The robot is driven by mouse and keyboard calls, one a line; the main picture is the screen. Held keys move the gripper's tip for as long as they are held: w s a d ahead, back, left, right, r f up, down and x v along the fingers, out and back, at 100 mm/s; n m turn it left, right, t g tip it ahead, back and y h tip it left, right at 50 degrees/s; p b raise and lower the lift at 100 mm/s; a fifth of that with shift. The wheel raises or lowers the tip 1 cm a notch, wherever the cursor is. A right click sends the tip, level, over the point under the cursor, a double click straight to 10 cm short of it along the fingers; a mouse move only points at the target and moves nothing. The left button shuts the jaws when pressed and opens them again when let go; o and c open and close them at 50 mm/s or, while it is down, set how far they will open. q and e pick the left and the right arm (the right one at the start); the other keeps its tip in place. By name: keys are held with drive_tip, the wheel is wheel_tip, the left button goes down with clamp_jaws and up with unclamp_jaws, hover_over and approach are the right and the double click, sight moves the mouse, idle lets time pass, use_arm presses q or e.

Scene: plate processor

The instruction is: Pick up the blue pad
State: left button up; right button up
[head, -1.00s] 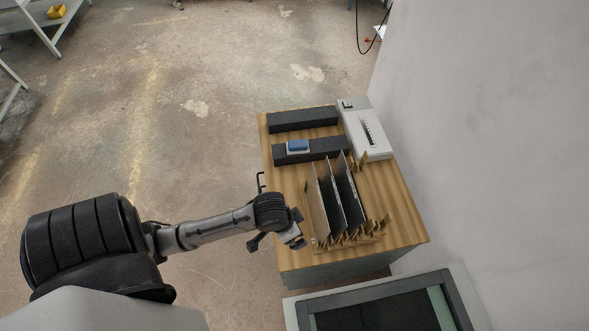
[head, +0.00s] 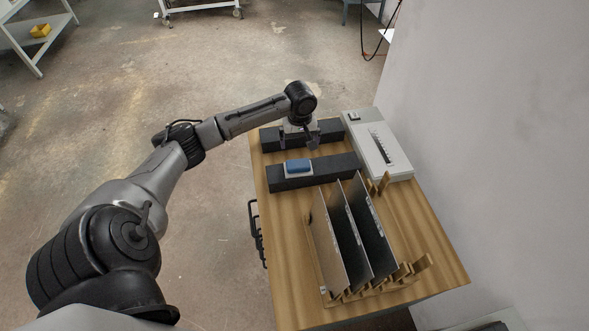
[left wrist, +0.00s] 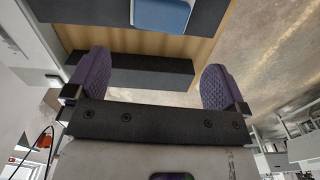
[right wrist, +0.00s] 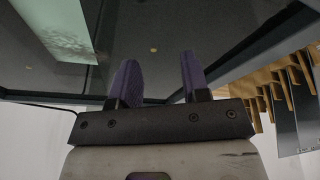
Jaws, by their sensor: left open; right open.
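The blue pad (head: 298,166) lies in a pale holder on the nearer of two black blocks, the near block (head: 330,173), on the wooden table. In the left wrist view the blue pad (left wrist: 162,13) is at the top edge, partly cut off. My left gripper (head: 300,140) is above the far black block (head: 270,140), beyond the pad and apart from it. Its purple fingers (left wrist: 158,85) are open and empty. My right gripper (right wrist: 157,78) is open and empty in its wrist view, beneath a dark framed surface; it does not show in the head view.
A wooden rack (head: 365,296) with several upright dark plates (head: 352,235) stands on the near part of the table (head: 285,275). A white device (head: 378,150) with a slot is at the back right, close to the wall. Bare table lies left of the rack.

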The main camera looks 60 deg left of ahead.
sight(298, 164)
use_arm(q)
wheel_tip(298, 164, down, 8)
drive_tip(key=shift+r+b, duration=0.2)
drive_tip(key=shift+b, duration=0.2)
use_arm(e)
drive_tip(key=shift+a+f, duration=0.25)
drive_tip(key=shift+f, duration=0.25)
use_arm(q)
wheel_tip(298, 164, down, 4)
drive_tip(key=shift+a+f+b, duration=0.1)
drive_tip(key=shift+f+b, duration=0.15)
drive_tip(key=shift+b, duration=0.15)
use_arm(e)
drive_tip(key=shift+f, duration=0.45)
use_arm(q)
drive_tip(key=shift+f, duration=0.3)
use_arm(e)
drive_tip(key=shift+d, duration=0.15)
use_arm(q)
drive_tip(key=shift+c, duration=0.3)
drive_tip(key=c, duration=0.6)
